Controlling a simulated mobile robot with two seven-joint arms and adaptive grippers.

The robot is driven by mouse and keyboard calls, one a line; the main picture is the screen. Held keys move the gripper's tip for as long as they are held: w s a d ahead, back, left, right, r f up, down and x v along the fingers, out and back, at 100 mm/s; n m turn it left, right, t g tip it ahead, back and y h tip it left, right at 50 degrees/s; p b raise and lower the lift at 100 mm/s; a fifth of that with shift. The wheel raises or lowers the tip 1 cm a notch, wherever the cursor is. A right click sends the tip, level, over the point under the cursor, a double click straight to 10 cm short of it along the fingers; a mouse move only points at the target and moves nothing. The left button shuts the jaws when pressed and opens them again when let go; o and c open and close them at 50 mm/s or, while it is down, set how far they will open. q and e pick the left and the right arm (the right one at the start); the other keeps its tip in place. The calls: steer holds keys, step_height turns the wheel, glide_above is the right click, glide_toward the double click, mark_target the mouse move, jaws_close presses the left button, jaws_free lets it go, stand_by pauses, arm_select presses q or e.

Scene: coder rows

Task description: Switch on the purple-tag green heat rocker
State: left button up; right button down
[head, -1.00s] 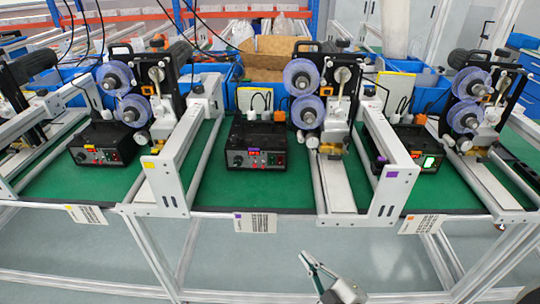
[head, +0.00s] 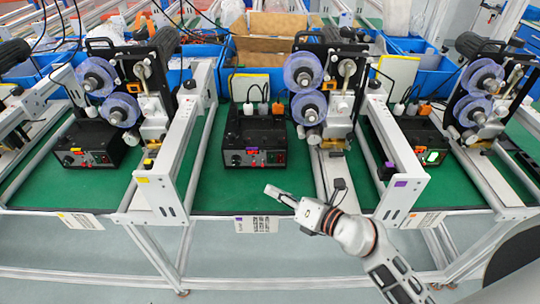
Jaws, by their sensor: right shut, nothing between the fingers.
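The purple-tag card (head: 256,225) hangs on the front edge of the middle bay. Behind it stands a black control box (head: 248,128) with small switches and a red display on its front panel. The switches (head: 279,156) at the panel's right end look small and dark; I cannot tell the green heat rocker's position. My right gripper (head: 268,189) is shut and empty, in front of and below the panel, apart from it, its fingers pointing left and away from me. My left gripper is not in view.
A similar box (head: 90,140) stands in the left bay. The right bay's box (head: 424,140) shows a bright green-white lit switch. A white frame bracket (head: 400,190) with a purple tag and a coder with purple reels (head: 305,72) flank the middle box. Green mat lies bare before it.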

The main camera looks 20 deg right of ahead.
mark_target(272, 158)
steer(key=shift+w+d, duration=0.15)
steer(key=shift+w, duration=0.05)
stand_by(0.3)
steer(key=shift+w+d+f+b, duration=0.15)
steer(key=shift+w+f+b, duration=0.05)
steer(key=shift+w+b, duration=0.3)
steer(key=w+b, duration=0.1)
steer(key=w, duration=0.1)
steer(key=w+d+b, duration=0.1)
steer(key=w, duration=0.1)
steer(key=w+f+b, duration=0.1)
steer(key=w, duration=0.1)
steer(key=shift+d, duration=0.35)
steer(key=shift+w+d, duration=0.2)
steer(key=shift+w, duration=0.45)
steer(key=shift+w, duration=0.1)
